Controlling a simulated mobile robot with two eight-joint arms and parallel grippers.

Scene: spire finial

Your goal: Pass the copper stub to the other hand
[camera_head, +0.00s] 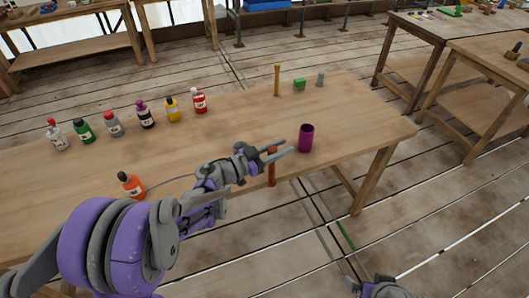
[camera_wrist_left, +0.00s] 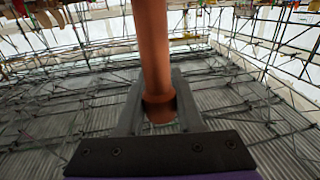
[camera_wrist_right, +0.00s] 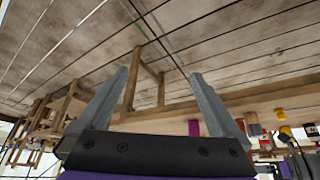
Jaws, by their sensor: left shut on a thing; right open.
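The copper stub (camera_head: 271,175) is an upright reddish-brown rod near the front edge of the wooden table. My left gripper (camera_head: 274,154) is shut on its upper part; the stub's top shows just above the fingers. In the left wrist view the stub (camera_wrist_left: 153,50) runs between the two fingers (camera_wrist_left: 158,105). My right gripper (camera_head: 378,288) shows only in part at the bottom right, off the table's front edge and well apart from the stub. In the right wrist view its fingers (camera_wrist_right: 160,100) are spread with nothing between them.
A purple cup (camera_head: 306,139) stands on the table just right of my left gripper. Behind are a yellow rod (camera_head: 277,80), a green block (camera_head: 299,84) and a grey piece (camera_head: 320,79). Several bottles (camera_head: 146,116) stand left; an orange one (camera_head: 131,186) is near my left arm.

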